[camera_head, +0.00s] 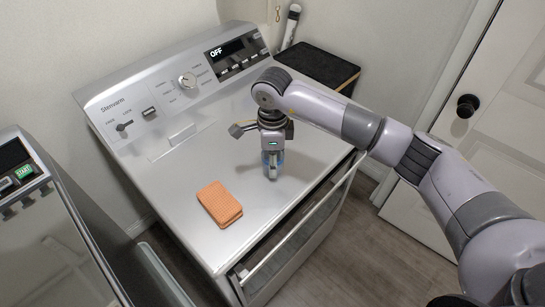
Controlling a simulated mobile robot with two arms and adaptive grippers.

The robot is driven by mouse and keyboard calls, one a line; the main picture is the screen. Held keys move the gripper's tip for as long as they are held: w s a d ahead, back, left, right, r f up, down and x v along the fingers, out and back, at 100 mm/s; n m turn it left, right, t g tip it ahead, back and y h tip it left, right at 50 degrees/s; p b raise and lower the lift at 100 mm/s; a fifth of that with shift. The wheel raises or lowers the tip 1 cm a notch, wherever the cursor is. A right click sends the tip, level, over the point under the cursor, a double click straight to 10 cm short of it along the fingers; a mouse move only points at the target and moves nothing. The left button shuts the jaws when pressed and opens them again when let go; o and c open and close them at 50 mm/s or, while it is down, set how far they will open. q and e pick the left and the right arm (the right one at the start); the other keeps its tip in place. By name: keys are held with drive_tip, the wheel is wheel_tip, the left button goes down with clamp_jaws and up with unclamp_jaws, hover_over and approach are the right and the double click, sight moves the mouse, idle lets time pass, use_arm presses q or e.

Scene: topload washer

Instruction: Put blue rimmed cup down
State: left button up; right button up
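My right arm comes in from the right, and my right gripper (272,172) points down over the right part of the grey top of the washer (170,185). A small bluish thing, which looks like the blue rimmed cup (280,159), shows at the fingers. The gripper appears shut on it and hides most of it, including any rim. The cup's lower end is at or very close to the washer top; I cannot tell if it touches. My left gripper is not in view.
An orange block like a sponge (219,204) lies on the washer top, left of and in front of the gripper. A control panel (188,80) runs along the back. A second appliance (45,240) stands at left. The washer top's left part is clear.

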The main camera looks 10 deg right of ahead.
drive_tip(key=shift+f, duration=0.2)
drive_tip(key=o, duration=1.1)
drive_tip(key=shift+r, duration=0.1)
drive_tip(key=shift+r, duration=0.1)
wheel_tip(320, 180, up, 12)
drive_tip(key=b, duration=0.3)
drive_tip(key=shift+b, duration=0.4)
drive_tip(key=shift+s, duration=0.1)
